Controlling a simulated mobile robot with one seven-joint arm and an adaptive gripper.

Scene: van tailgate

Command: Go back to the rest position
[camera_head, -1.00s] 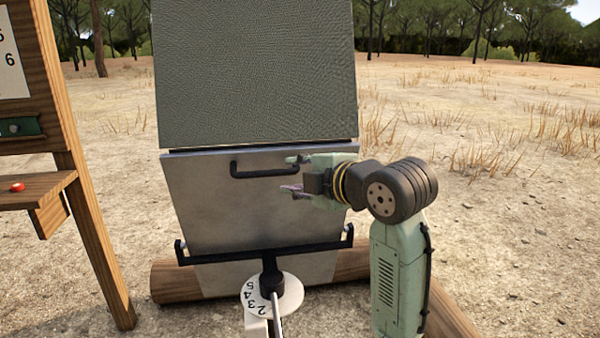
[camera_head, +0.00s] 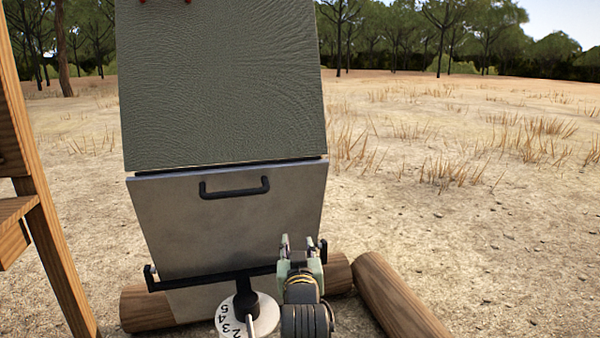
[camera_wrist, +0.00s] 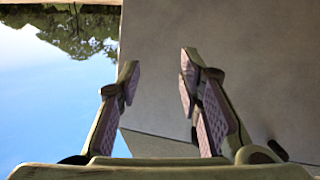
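My gripper (camera_head: 299,243) is low in front of the grey tailgate panel (camera_head: 228,225), near its lower right corner, with its fingers pointing away from the head camera. In the wrist view the two fingers (camera_wrist: 158,85) stand apart with nothing between them. The grey panel fills the middle and right of the wrist view behind them. A black handle (camera_head: 234,193) on the panel is up and left of my gripper, apart from it.
A black bar (camera_head: 205,278) crosses low over the panel, close beside my gripper. A numbered white dial (camera_head: 229,327) is below it. Logs (camera_head: 400,300) lie on the ground at the right. A wooden stand (camera_head: 50,250) is at the left. Open dry ground lies to the right.

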